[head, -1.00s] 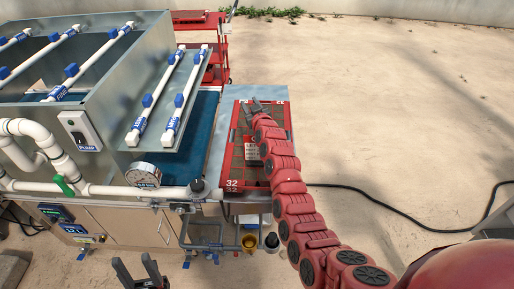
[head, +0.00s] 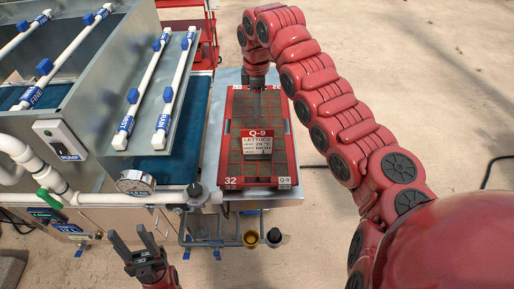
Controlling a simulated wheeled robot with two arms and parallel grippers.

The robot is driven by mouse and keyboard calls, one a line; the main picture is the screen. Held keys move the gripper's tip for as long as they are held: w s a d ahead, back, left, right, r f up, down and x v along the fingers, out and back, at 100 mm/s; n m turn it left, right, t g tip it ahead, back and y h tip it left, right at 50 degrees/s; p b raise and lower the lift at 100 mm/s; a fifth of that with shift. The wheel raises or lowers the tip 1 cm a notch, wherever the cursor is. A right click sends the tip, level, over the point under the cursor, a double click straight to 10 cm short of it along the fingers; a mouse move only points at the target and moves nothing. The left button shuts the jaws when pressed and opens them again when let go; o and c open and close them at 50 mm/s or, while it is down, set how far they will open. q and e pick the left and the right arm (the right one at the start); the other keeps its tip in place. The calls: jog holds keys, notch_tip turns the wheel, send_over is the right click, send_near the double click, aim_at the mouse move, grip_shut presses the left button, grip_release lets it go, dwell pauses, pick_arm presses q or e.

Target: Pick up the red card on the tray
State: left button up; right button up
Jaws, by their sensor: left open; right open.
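The red card (head: 258,143), with a red "Q-9" header and a pale lettuce label, stands on the red tray (head: 229,168) near the tray's middle. The tray lies on the metal end table and is marked 32 and Q-9 on its front edge. My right gripper (head: 256,90) points down over the far part of the tray, beyond the card and apart from it in the picture; its fingertips are small and hard to make out. My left gripper (head: 138,245) is open and empty at the bottom, in front of the machine and away from the tray.
The seeder machine with its blue belt (head: 185,130) and white spray pipes stands left of the tray. A pressure gauge (head: 137,182) and a white pipe run along its front.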

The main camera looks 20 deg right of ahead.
jog(key=p, duration=0.3)
send_near(257, 144)
notch_tip(257, 144, down, 7)
jog(key=p, duration=0.3)
jog(key=shift+d+r, duration=0.1)
jog(key=shift+r, duration=0.1)
jog(key=shift+f, duration=0.15)
jog(key=shift+w, duration=0.1)
jog(key=shift+c, duration=0.6)
grip_shut()
